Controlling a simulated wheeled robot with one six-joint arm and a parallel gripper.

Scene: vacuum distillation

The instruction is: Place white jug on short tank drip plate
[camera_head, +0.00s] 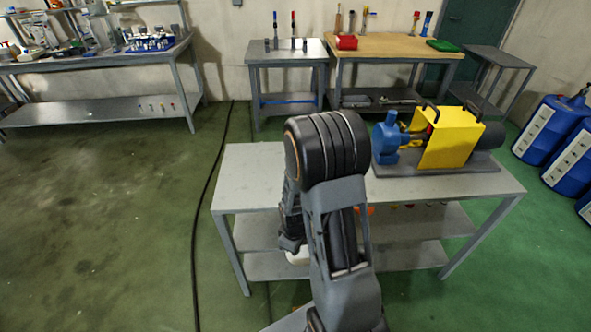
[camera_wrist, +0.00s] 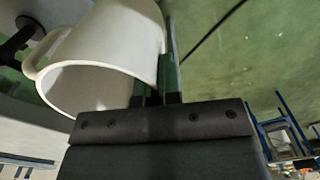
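The white jug (camera_wrist: 105,60) fills the upper left of the wrist view, tilted in that picture, with its open rim toward the camera and its handle at the left. My gripper (camera_wrist: 158,85) is at the jug's right side, its narrow fingers close together and apparently shut on the jug's wall. The fingertips are partly hidden by the jug. In the head view only a small white part of the jug (camera_head: 298,257) shows below my arm, which hides the gripper. I cannot make out the short tank drip plate in either view.
A grey table (camera_head: 250,180) with a lower shelf stands behind my arm. It carries a yellow and blue pump machine (camera_head: 450,138) at the right; its left top is clear. Blue containers (camera_head: 548,125) stand at far right. A black cable (camera_head: 197,220) crosses the open green floor.

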